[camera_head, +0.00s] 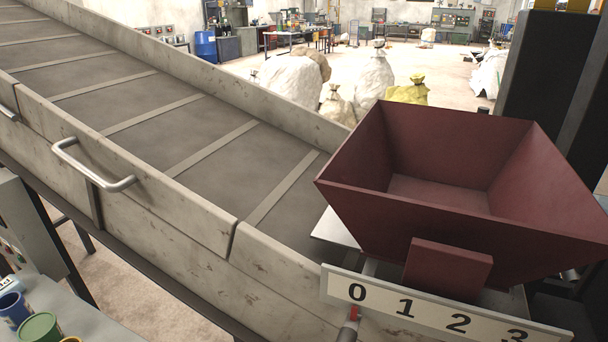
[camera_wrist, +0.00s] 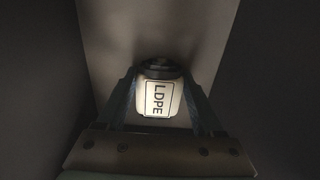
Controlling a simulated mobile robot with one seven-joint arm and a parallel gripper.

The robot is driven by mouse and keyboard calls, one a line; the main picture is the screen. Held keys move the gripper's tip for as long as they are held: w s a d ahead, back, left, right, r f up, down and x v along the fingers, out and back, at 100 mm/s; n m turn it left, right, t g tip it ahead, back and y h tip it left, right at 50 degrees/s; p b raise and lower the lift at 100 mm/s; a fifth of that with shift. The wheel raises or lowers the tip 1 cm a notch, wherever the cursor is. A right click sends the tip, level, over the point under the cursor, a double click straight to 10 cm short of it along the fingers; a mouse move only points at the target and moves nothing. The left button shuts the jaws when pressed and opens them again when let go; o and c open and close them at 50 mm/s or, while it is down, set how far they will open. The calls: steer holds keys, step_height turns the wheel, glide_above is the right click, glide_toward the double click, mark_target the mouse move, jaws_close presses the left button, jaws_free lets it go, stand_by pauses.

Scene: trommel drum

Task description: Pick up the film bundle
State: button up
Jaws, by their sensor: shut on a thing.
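The film bundle (camera_wrist: 171,97) shows in the wrist view as a pale, rounded block with a framed LDPE label and a dark top. My gripper (camera_wrist: 159,76) has one finger on each side of it and is shut on it. A lighter grey panel lies behind the bundle, between dark walls on the left and right. Whether the bundle touches that panel, I cannot tell. Neither the bundle nor my gripper shows in the head view.
A dark red hopper (camera_head: 350,205) stands at the right, empty as far as I see, above a white plate numbered 0 to 3 (camera_head: 430,312). A cleated conveyor (camera_head: 190,115) slopes up to the left. Tied sacks (camera_head: 374,78) stand on the floor behind. Coloured cups (camera_head: 38,328) sit bottom left.

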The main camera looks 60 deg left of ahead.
step_height(320, 180, up, 10)
steer(key=p, duration=0.3)
steer(key=shift+f, duration=0.15)
steer(key=shift+r, duration=0.25)
